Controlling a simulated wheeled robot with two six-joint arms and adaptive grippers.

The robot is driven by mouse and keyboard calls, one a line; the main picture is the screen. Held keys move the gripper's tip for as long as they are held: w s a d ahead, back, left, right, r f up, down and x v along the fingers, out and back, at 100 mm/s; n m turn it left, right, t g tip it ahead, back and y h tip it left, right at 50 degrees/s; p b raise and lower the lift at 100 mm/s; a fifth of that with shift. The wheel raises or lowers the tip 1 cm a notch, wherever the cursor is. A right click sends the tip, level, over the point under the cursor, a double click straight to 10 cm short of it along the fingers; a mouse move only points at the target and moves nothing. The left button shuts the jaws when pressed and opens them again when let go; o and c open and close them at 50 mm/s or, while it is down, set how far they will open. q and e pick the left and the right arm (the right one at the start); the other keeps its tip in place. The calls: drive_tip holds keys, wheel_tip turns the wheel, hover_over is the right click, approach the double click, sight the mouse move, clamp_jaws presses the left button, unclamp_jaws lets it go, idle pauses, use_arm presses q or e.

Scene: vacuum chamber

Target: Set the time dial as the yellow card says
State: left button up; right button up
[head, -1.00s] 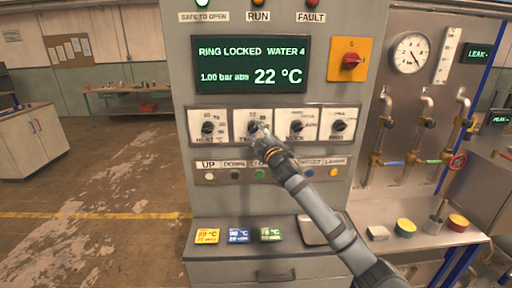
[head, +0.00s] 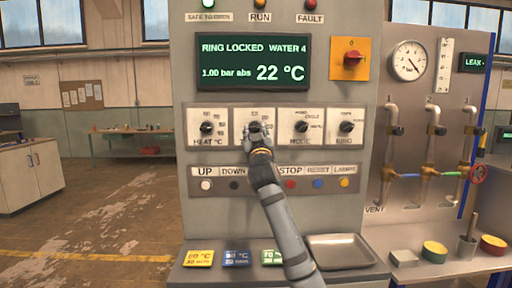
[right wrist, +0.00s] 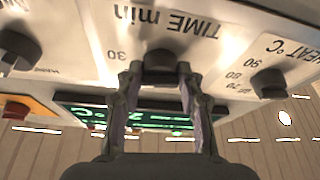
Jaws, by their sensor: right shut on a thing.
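The time dial (right wrist: 163,62) is a dark knob on a white plate marked TIME min in the right wrist view. In the head view its plate (head: 241,120) is second from the left, and my gripper covers most of the knob. My right gripper (head: 256,131) is shut on the time dial, with a finger on either side of it (right wrist: 160,76). The dial's exact setting is hidden; a 30 mark shows beside it. The yellow card (head: 199,258) lies at the left of the ledge. Its lower line seems to read 30 min; its print is small. My left gripper is out of view.
The heat dial (head: 207,127) is left of the time dial; the mode dial (head: 301,127) is right. A button row (head: 262,184) runs below, with my arm crossing it. Blue (head: 236,258) and green (head: 270,257) cards and a metal tray (head: 340,250) are on the ledge.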

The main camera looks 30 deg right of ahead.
drive_tip(key=shift+a+r+m+g+h+b, duration=0.15)
drive_tip(key=shift+m+g+h+b, duration=0.25)
drive_tip(key=shift+m+h+b, duration=0.75)
drive_tip(key=shift+m+y, duration=0.25)
drive_tip(key=shift+m, duration=0.2)
drive_tip(key=o, duration=1.2)
drive_tip(key=shift+w, duration=0.1)
drive_tip(key=shift+c, duration=0.2)
